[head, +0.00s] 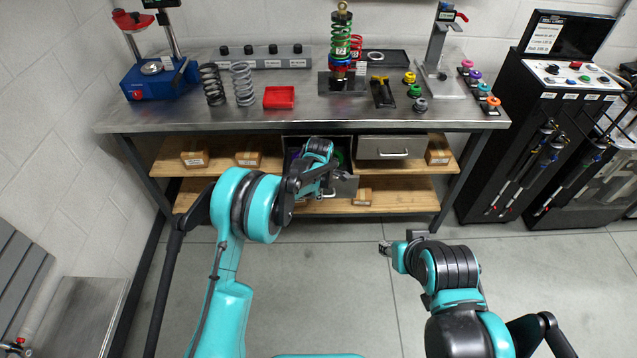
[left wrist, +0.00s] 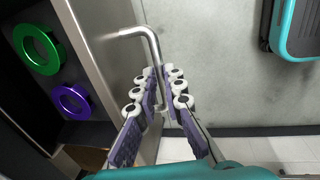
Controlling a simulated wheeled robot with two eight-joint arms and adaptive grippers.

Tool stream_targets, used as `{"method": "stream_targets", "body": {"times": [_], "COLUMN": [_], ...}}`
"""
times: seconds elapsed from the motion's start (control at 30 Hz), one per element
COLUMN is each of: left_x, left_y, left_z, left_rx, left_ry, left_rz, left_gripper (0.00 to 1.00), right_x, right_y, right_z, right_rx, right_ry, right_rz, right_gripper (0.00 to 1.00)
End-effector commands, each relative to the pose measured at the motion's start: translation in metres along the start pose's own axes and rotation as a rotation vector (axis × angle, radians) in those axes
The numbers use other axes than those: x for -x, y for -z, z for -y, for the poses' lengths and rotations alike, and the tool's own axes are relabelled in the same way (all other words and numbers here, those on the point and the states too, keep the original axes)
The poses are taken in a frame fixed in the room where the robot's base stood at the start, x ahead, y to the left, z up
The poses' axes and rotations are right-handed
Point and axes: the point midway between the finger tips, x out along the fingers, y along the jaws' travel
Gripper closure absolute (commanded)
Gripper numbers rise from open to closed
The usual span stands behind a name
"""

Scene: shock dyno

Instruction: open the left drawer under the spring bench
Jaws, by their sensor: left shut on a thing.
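The left drawer (head: 347,188) under the spring bench (head: 240,118) stands pulled out, with its inside showing from above. In the left wrist view its grey front panel (left wrist: 105,45) has a bent metal bar handle (left wrist: 140,33). My left gripper (head: 338,178) is at the drawer front. In the left wrist view its padded fingers (left wrist: 165,98) are on both sides of the handle bar and shut on it. A green ring (left wrist: 37,48) and a purple ring (left wrist: 72,100) lie in the dark drawer. My right gripper (head: 387,248) hangs over the floor, away from the bench; its fingers are too small to read.
The closed right drawer (head: 391,147) is beside the open one. Small boxes (head: 194,159) sit on the wooden shelves below the bench. Black cabinets (head: 520,130) stand right. The floor (head: 330,270) in front is clear.

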Motion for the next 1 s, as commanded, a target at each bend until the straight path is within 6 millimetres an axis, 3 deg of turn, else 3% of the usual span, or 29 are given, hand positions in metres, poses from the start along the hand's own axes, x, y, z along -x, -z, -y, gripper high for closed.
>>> {"method": "stream_targets", "body": {"times": [0.2,0.4,0.9,0.97,1.0], "left_x": [0.007,0.011,0.012,0.012,0.012], "left_y": [0.000,0.001,0.001,0.001,0.001], "left_z": [0.040,0.059,0.065,0.065,0.065], "left_rx": [-0.002,0.000,0.001,0.001,0.001], "left_ry": [0.000,0.000,0.000,0.000,0.000], "left_rz": [0.000,0.000,0.000,0.000,0.000], "left_gripper": [1.00,1.00,1.00,0.81,0.81], "right_x": [-0.002,-0.003,-0.003,-0.003,-0.003], "right_y": [-0.002,-0.002,-0.003,-0.003,-0.003], "right_z": [0.000,0.000,0.000,0.000,0.000], "right_rx": [0.000,0.000,0.000,0.000,0.000], "right_ry": [0.000,0.000,0.000,0.000,0.000], "right_rz": [0.000,0.000,0.000,0.000,0.000], "right_gripper": [0.60,0.60,0.60,0.60,0.60]}}
